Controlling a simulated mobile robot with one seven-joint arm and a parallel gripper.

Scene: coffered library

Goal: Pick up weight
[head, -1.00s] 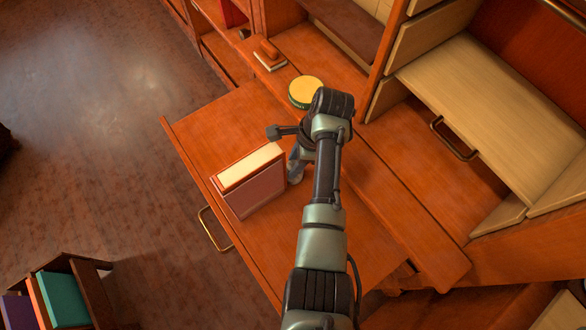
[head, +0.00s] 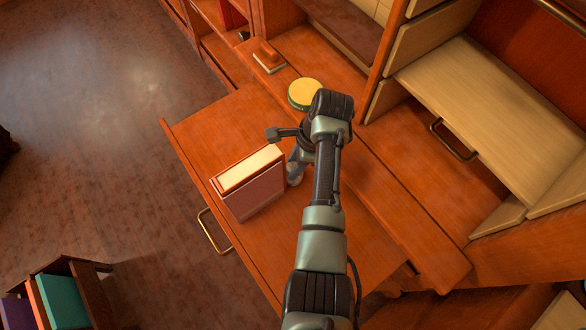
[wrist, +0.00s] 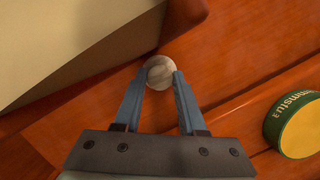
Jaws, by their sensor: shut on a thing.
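The weight (wrist: 159,72) is a small, round, pale grey-and-cream streaked thing in the wrist view, between the tips of my gripper (wrist: 160,82). The two blue-grey fingers are shut on it from both sides. In the head view, my gripper (head: 296,168) is low over the wooden desk surface (head: 205,130), just right of a book, and my arm hides much of it. The weight cannot be made out clearly there. I cannot tell whether the weight still touches the wood.
A thick upright book (head: 250,184) stands close left of my gripper. A yellow-topped green tin (head: 305,93) stands behind, beside my wrist. The desk's left part is clear.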

